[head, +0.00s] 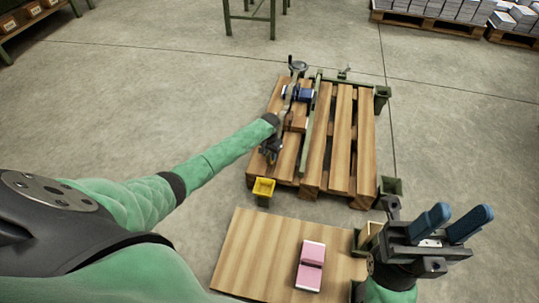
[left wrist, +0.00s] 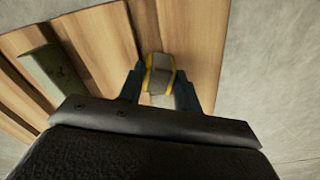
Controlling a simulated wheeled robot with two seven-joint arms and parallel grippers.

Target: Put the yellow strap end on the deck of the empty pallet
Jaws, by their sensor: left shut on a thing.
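The empty pallet (head: 342,135) of wooden slats lies on the floor ahead. My left gripper (head: 270,153) is low over its left boards, near the front left corner. In the left wrist view, its blue fingers (left wrist: 158,92) are shut on a grey piece with yellow edges, the yellow strap end (left wrist: 158,72). Pallet boards (left wrist: 193,45) show behind the strap end; I cannot tell whether it touches them. In the head view the strap end is mostly hidden by the gripper. My right gripper (head: 450,224) is open and empty at the lower right.
Green corner posts (head: 382,97) and a green bar (head: 312,125) rise at the pallet. A pink block (head: 311,254) lies on a wooden board (head: 250,250) in front.

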